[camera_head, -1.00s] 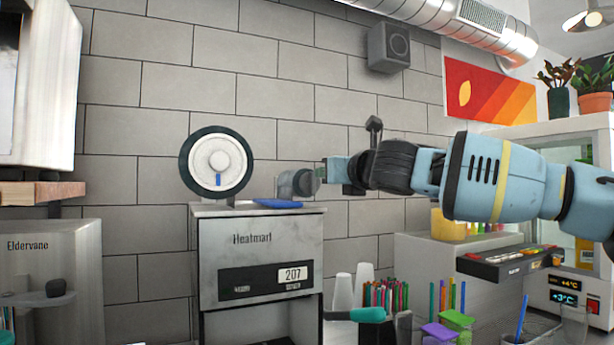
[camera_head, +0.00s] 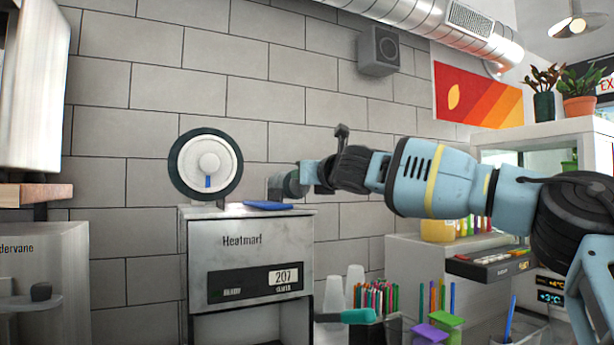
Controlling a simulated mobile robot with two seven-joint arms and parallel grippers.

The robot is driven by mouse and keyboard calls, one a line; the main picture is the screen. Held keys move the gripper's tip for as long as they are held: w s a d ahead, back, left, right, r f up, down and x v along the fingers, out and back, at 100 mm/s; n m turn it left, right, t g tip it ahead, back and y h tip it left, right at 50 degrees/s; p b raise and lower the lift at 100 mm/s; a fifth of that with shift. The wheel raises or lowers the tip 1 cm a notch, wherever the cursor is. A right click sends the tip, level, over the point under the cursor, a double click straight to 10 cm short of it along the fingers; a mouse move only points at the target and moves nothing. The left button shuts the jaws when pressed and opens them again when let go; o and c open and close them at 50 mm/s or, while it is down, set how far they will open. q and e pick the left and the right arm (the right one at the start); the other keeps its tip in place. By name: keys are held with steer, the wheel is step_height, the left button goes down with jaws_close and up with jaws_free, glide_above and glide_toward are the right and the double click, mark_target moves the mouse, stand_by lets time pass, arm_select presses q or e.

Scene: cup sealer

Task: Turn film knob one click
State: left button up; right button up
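The cup sealer (camera_head: 240,241), labelled Heatmart with a 207 display, stands left of centre. Above its top is a dark-rimmed white disc (camera_head: 187,167) with a round hub (camera_head: 208,164) carrying a blue mark that points down. To the right of the disc is a grey, knob-like cylinder (camera_head: 274,188); I cannot tell which of these parts is the film knob. My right gripper (camera_head: 301,178) comes from the right and overlaps the right end of the grey cylinder. Whether it touches it, and how its fingers are set, cannot be seen. My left gripper is not in view.
A flat blue piece (camera_head: 268,206) lies on the sealer top. A teal-ended handle (camera_head: 357,316) sticks out at its lower right. Clear cups (camera_head: 355,280), straws (camera_head: 378,297) and purple and green lidded containers (camera_head: 430,332) stand right of it. A brick wall is behind.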

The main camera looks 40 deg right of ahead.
steer(key=shift+w, duration=0.2)
jaws_close()
stand_by(0.3)
